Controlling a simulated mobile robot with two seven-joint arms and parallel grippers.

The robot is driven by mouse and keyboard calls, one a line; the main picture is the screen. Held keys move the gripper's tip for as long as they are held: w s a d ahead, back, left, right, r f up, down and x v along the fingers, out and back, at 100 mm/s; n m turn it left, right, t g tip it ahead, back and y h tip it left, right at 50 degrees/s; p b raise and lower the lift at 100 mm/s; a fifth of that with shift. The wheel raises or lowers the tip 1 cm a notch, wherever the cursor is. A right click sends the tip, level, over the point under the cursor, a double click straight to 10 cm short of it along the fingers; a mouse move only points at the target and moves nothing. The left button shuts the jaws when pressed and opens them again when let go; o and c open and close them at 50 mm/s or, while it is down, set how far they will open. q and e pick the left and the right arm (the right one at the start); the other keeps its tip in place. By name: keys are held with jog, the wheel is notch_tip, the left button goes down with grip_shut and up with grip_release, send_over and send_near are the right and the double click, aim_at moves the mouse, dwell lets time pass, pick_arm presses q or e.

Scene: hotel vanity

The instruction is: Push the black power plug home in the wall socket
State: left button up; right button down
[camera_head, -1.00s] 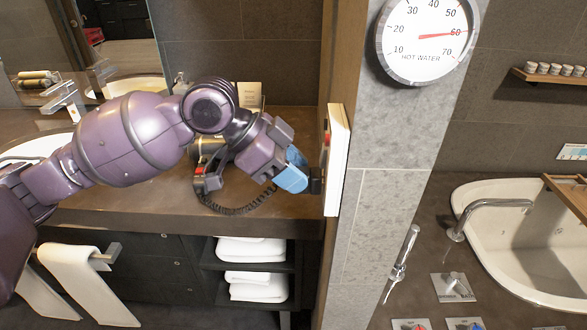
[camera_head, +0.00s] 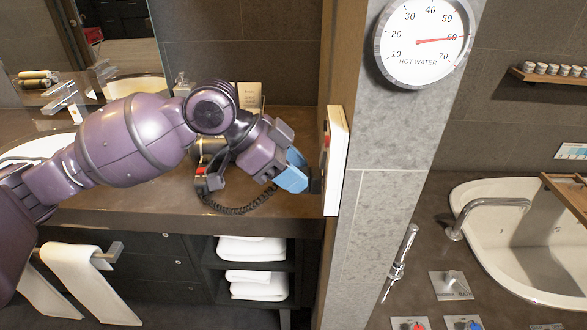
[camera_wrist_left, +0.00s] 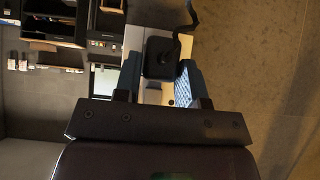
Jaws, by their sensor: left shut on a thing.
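The black power plug (camera_head: 316,181) is held between the blue fingertips of my left gripper (camera_head: 293,176), right against the white wall socket panel (camera_head: 338,160). In the left wrist view the plug (camera_wrist_left: 162,58) sits between the two fingers of the gripper (camera_wrist_left: 161,82), with its cord running up from it. The plug's front face and pins are hidden, so I cannot tell how deep it sits in the socket. A coiled black cord (camera_head: 230,210) hangs below the gripper toward the counter. My right gripper is not in view.
Folded towels (camera_head: 258,284) lie on a shelf below. A grey tiled pillar (camera_head: 385,220) with a round gauge (camera_head: 424,42) stands right of the panel.

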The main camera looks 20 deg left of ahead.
pick_arm(q)
jog(key=shift+d, duration=0.1)
dwell(0.3)
jog(key=shift+w+d, duration=0.2)
jog(key=shift+d, duration=0.3)
jog(key=shift+w+d+p, duration=0.1)
jog(key=shift+d+p, duration=0.35)
jog(key=shift+p, duration=0.05)
dwell(0.3)
jog(key=o, duration=1)
jog(key=shift+d+f, duration=0.1)
